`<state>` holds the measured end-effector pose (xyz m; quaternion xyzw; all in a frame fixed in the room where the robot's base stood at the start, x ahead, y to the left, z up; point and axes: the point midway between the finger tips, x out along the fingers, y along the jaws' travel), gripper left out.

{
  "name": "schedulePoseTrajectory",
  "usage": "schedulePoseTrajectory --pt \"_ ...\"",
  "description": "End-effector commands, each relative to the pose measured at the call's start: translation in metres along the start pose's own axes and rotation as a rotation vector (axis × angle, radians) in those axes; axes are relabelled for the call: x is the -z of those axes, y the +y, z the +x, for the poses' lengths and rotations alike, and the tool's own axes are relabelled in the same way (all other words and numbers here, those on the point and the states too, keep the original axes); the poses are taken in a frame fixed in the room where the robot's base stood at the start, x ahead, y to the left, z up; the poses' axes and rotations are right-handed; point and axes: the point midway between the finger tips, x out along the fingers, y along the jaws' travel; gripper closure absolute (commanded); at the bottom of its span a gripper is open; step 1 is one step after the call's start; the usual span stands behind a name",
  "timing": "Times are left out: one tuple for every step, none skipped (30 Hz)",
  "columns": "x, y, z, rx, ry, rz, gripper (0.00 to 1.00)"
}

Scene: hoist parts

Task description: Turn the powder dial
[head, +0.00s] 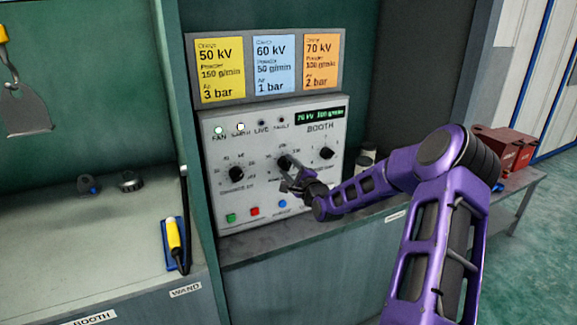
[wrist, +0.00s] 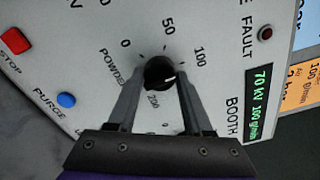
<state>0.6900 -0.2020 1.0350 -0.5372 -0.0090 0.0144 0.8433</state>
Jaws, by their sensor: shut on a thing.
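The powder dial (head: 285,162) is the black middle knob on the grey booth panel (head: 215,132). In the wrist view the dial (wrist: 158,72) sits between the two fingers, with a scale around it and its white pointer line toward the 100 side. My gripper (head: 290,172) reaches in from the right and is shut on the dial; both fingers show in the wrist view (wrist: 159,82). The green display (wrist: 259,103) reads 70 kV 100 g/min; it also shows in the head view (head: 320,114).
A charge dial (head: 236,174) is left of the powder dial and another dial (head: 326,153) right. Below are a green button (head: 231,218), a red button (head: 254,211) and a blue button (head: 282,204). Yellow, blue and orange cards (head: 321,61) stand above.

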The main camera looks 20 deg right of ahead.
Motion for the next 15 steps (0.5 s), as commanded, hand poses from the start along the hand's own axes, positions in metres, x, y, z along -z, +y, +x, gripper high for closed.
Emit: schedulePoseTrajectory --pt "-0.0010 0.0010 -0.0003 -0.003 -0.002 0.021 1.00" --pt "-0.0009 0.0010 -0.0003 -0.003 -0.002 0.031 1.00" --pt "-0.0006 0.0012 -0.0004 -0.003 -0.001 0.045 1.00" --pt "-0.0006 0.0013 -0.0004 -0.003 -0.001 0.053 1.00" --pt "-0.0006 0.0013 -0.0003 -0.003 -0.001 0.060 1.00" --pt "-0.0008 0.0014 -0.0003 -0.003 -0.002 0.068 1.00" --pt "-0.0009 0.0014 -0.0002 -0.003 -0.002 0.073 1.00" --pt "-0.0011 0.0014 -0.0001 -0.003 -0.002 0.077 1.00" --pt "-0.0012 0.0014 -0.0001 -0.003 -0.002 0.082 1.00" --pt "-0.0013 0.0014 0.0000 -0.003 -0.002 0.084 1.00" --pt "-0.0014 0.0014 0.0000 -0.003 -0.002 0.086 1.00" --pt "-0.0014 0.0014 0.0000 -0.003 -0.002 0.088 1.00" --pt "-0.0015 0.0014 0.0000 -0.003 -0.003 0.089 1.00" --pt "-0.0015 0.0015 0.0000 -0.003 -0.003 0.090 1.00" --pt "-0.0015 0.0014 0.0000 -0.003 -0.003 0.090 1.00"
